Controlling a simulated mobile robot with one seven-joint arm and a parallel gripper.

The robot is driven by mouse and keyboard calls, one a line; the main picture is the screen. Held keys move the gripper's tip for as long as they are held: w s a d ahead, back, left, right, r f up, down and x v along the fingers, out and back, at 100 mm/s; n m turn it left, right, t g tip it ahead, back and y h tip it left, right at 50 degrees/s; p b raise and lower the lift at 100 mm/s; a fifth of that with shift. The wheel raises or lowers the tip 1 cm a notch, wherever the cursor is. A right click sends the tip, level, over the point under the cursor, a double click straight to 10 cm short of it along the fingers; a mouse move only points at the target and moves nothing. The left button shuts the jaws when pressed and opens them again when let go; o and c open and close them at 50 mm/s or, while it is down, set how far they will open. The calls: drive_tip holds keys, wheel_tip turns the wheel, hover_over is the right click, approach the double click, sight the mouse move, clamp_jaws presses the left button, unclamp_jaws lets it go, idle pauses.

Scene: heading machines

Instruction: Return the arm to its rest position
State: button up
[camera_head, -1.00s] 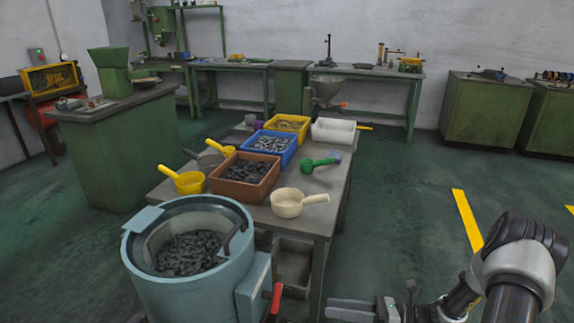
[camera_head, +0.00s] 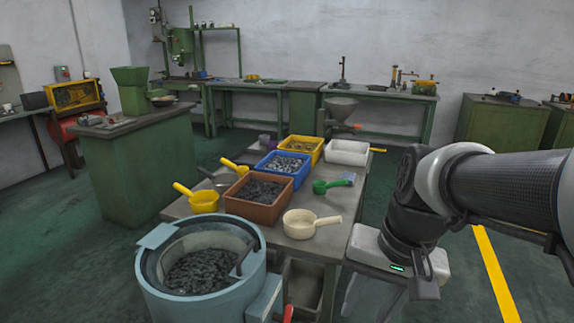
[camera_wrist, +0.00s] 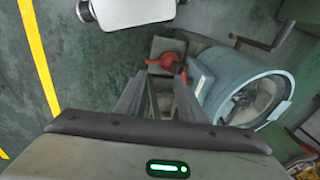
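My arm (camera_head: 500,190) reaches in from the right edge in the head view, bent over the floor just right of the table. My gripper (camera_wrist: 162,88) points down, its two fingers apart. Nothing shows held between them. In the head view its pale body with a green light sits beside the table's right front corner, and the fingertips are hard to make out. Beyond the fingers, the wrist view shows a red-handled part (camera_wrist: 165,61) and the blue-grey round tub (camera_wrist: 215,75).
The tub of dark pieces (camera_head: 160,300) stands in front. Open floor with a yellow line (camera_head: 490,265) lies right.

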wheel_tip(320, 180, up, 22)
drive_tip(key=s+d+n+t+h+p, duration=0.1)
drive_tip(key=s+n+t+p, duration=0.1)
drive_tip(key=p, duration=1.6)
drive_tip(key=shift+s+d+r+n+t+h, duration=0.15)
drive_tip(key=shift+s+r+n+t+h, duration=0.15)
drive_tip(key=shift+n+t, duration=0.6)
drive_tip(key=shift+r, duration=0.2)
drive_tip(key=shift+c, duration=0.6)
drive_tip(key=shift+f, duration=0.1)
